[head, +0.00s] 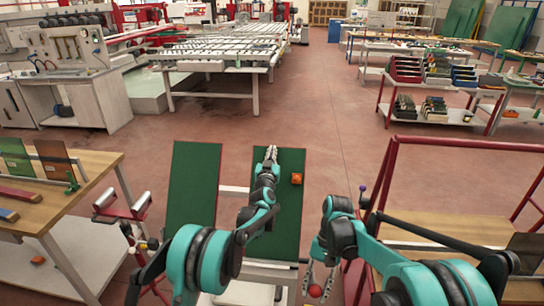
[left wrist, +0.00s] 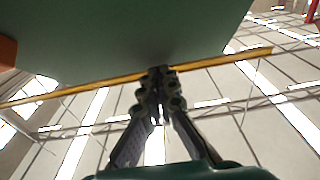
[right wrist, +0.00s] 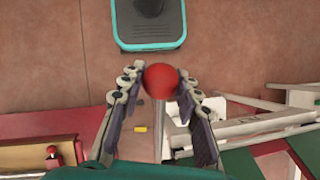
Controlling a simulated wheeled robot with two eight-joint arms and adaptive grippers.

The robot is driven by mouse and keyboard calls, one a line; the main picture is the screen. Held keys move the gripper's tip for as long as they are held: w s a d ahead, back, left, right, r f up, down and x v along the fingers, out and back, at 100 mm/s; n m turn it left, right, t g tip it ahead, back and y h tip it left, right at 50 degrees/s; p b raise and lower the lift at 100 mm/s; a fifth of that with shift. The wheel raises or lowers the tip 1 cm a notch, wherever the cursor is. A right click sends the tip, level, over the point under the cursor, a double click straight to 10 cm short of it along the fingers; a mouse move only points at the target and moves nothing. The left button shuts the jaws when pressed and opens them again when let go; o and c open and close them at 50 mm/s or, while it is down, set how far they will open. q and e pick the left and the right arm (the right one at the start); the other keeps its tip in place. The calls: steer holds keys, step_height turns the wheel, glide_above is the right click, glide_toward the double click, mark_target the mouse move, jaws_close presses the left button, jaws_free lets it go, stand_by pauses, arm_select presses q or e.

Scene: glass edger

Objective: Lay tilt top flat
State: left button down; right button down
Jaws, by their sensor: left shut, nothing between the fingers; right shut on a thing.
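The tilt top shows in the head view as two long green panels, a left panel (head: 192,190) and a right panel (head: 288,215), with a gap between them. I cannot judge its tilt exactly. My left gripper (head: 271,151) is shut and empty at the far edge of the right panel. In the left wrist view, its fingertips (left wrist: 160,70) meet at the yellowish edge of the green surface (left wrist: 130,35). My right gripper (head: 314,283) is shut on a red ball knob (head: 315,291) near the front. The knob (right wrist: 161,80) sits between its fingers in the right wrist view.
A wooden table (head: 95,165) stands at the left, and a red-framed rack (head: 450,146) at the right. Roller tables (head: 225,50) and carts stand further back. Open floor (head: 330,115) lies beyond the panels.

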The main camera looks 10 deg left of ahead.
arm_select(q)
steer(key=shift+w+a+f, duration=0.1)
steer(key=shift+w+f, duration=0.55)
steer(key=shift+w, duration=0.3)
arm_select(e)
steer(key=shift+s, duration=0.2)
steer(key=c, duration=1.3)
jaws_free()
arm_select(q)
steer(key=shift+w+f, duration=0.1)
steer(key=shift+w, duration=0.05)
arm_select(e)
steer(key=shift+o, duration=1)
steer(key=shift+w, duration=0.2)
